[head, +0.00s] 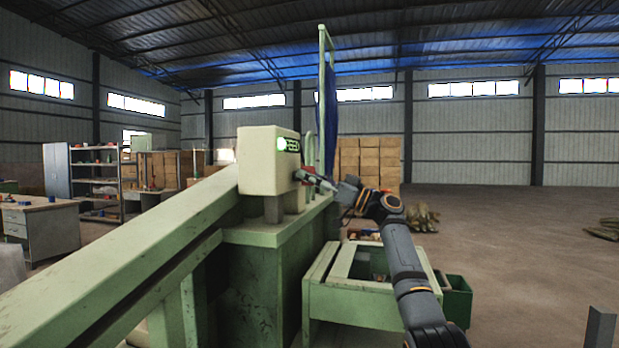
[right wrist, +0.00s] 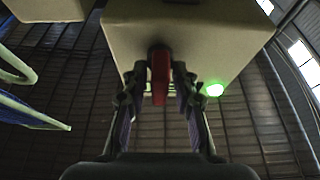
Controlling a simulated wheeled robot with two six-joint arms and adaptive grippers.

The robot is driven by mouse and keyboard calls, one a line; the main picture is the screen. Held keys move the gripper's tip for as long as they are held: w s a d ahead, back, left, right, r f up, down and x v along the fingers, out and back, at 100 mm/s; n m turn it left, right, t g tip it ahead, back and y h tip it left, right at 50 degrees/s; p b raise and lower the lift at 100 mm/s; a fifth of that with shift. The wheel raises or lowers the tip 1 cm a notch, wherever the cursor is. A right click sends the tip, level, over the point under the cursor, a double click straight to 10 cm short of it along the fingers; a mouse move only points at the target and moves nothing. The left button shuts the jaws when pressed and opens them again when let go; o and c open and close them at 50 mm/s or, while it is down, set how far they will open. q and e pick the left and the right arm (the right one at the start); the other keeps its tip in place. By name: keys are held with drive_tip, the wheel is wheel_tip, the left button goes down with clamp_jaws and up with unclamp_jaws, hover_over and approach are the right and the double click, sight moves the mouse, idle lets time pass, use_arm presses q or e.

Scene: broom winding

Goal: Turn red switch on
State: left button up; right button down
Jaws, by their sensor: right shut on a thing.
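The red switch (right wrist: 160,76) sticks out of the pale control box (right wrist: 190,28) in the right wrist view. In the head view, the control box (head: 268,165) stands on the green machine, with the switch partly hidden on its right side. My right gripper (head: 313,180) reaches that side from the right. In the right wrist view, the fingers of my right gripper (right wrist: 158,88) are on both sides of the switch and shut on it. A green light (head: 281,144) glows on the box and also shows in the right wrist view (right wrist: 214,90). My left gripper is out of view.
The green machine (head: 262,280) has a long sloping beam (head: 130,250) running to the lower left. A tall green post (head: 323,100) with blue cloth stands behind the box. A green frame (head: 350,300) sits below my right arm. Open floor (head: 530,240) lies to the right.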

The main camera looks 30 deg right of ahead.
drive_tip(key=shift+f, duration=0.15)
drive_tip(key=c, duration=1.3)
unclamp_jaws()
drive_tip(key=v, duration=1.2)
